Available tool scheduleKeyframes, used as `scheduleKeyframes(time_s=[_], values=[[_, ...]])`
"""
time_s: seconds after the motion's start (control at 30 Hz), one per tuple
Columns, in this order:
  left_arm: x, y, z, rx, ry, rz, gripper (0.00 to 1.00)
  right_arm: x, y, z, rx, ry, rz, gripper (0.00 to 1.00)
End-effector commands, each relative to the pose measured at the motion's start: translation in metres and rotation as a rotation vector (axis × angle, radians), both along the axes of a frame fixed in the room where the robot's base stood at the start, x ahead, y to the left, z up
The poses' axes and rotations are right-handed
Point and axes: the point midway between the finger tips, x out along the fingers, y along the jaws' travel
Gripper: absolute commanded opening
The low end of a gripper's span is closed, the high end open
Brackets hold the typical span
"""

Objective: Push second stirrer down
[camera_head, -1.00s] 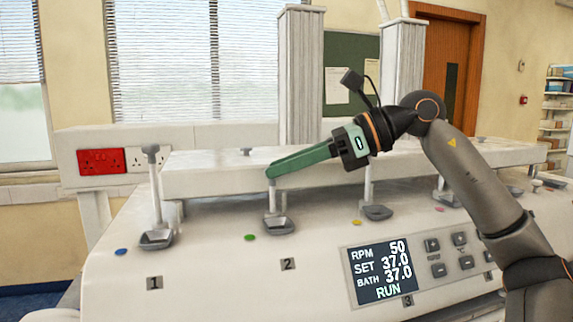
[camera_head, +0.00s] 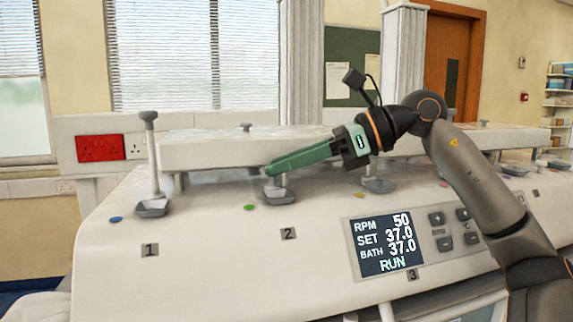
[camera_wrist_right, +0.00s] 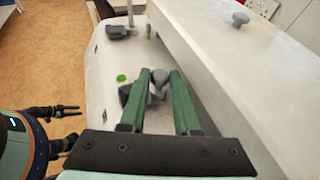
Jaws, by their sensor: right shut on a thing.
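The first stirrer (camera_head: 150,150) stands tall at station 1, to the left. The long raised white housing (camera_head: 215,150) runs just behind the stirrers. Another stirrer base (camera_head: 378,186) is to the right.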

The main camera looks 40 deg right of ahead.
Motion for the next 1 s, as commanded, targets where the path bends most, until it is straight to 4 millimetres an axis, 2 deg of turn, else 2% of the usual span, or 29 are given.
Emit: scheduleKeyframes(time_s=[0.03, 0.23, 0.27, 0.37, 0.73, 1.0], values=[[0.000, 0.000, 0.000, 0.000, 0.000, 0.000, 0.50, 0.000, 0.001, -0.005, -0.008, 0.016, 0.004, 0.00], [0.000, 0.000, 0.001, 0.000, 0.000, 0.000, 0.50, 0.000, 0.001, -0.006, -0.010, 0.022, 0.006, 0.00], [0.000, 0.000, 0.001, 0.000, 0.000, 0.000, 0.50, 0.000, 0.001, -0.006, -0.009, 0.022, 0.006, 0.33], [0.000, 0.000, 0.001, 0.000, 0.000, 0.000, 0.50, 0.000, 0.001, -0.006, -0.009, 0.020, 0.005, 0.43], [0.000, 0.000, -0.004, 0.000, -0.001, 0.000, 0.50, -0.006, -0.005, -0.002, -0.007, 0.013, 0.001, 0.43], [-0.001, -0.001, -0.018, 0.000, 0.006, -0.002, 0.50, -0.045, -0.036, 0.020, -0.005, 0.011, 0.000, 0.43]])
